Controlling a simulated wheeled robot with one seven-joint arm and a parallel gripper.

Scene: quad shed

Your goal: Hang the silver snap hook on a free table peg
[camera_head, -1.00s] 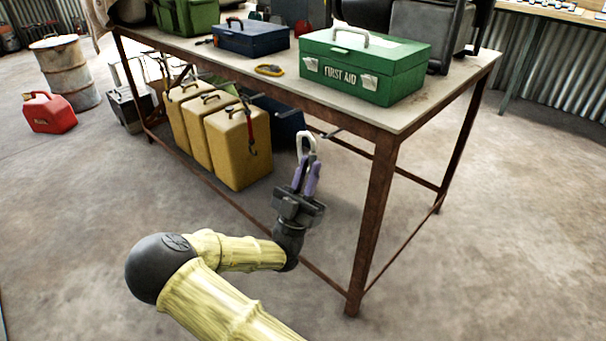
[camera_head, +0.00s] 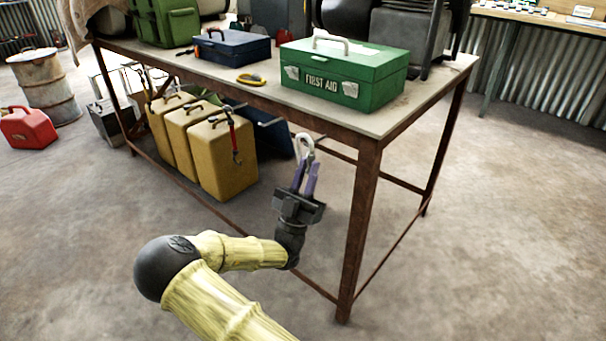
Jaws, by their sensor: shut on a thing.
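The silver snap hook (camera_head: 304,146) stands upright in my gripper (camera_head: 305,180), which is shut on its lower end between two purple fingers. The hook's curved top is just below the table's front edge, near the right front leg. A bare table peg (camera_head: 271,122) sticks out from the front rail to the left of the hook. Another peg seems to lie right behind or beside the hook's top; the hook partly hides it, and I cannot tell whether they touch. A red strap (camera_head: 233,140) hangs from the rail farther left.
The table (camera_head: 427,85) carries a green first aid box (camera_head: 345,75), a blue box (camera_head: 232,48) and a yellow tape measure (camera_head: 250,80). Yellow cans (camera_head: 222,160) stand under it. The right front leg (camera_head: 362,225) is close to my gripper's right. Floor in front is clear.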

